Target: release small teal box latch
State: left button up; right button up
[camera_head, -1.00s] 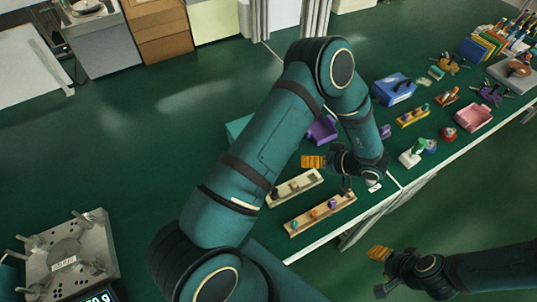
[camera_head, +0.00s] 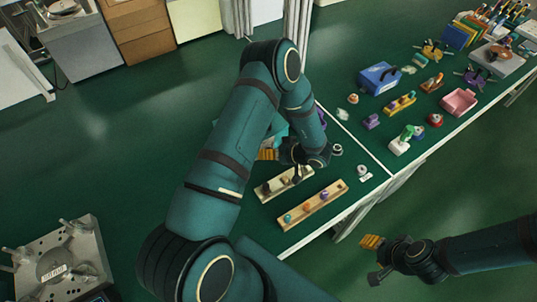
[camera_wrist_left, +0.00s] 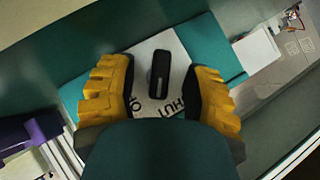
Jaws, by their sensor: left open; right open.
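The small teal box (camera_wrist_left: 208,45) fills the middle of the left wrist view. In the head view my left gripper (camera_head: 267,154) is over the bench, and my arm mostly hides the box. My right gripper (camera_head: 372,242) is open and empty, off the bench's front edge.
Two wooden racks with coloured knobs, a near one (camera_head: 313,205) and a farther one (camera_head: 284,182), lie in front of my left gripper. A blue box (camera_head: 379,77), a pink tray (camera_head: 459,102) and a green-and-white item (camera_head: 403,140) stand farther right.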

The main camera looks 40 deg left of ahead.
pick_arm(q)
jog(key=shift+a+f, duration=0.15)
jog(key=shift+a, duration=0.15)
jog(key=shift+c, duration=0.4)
grip_shut()
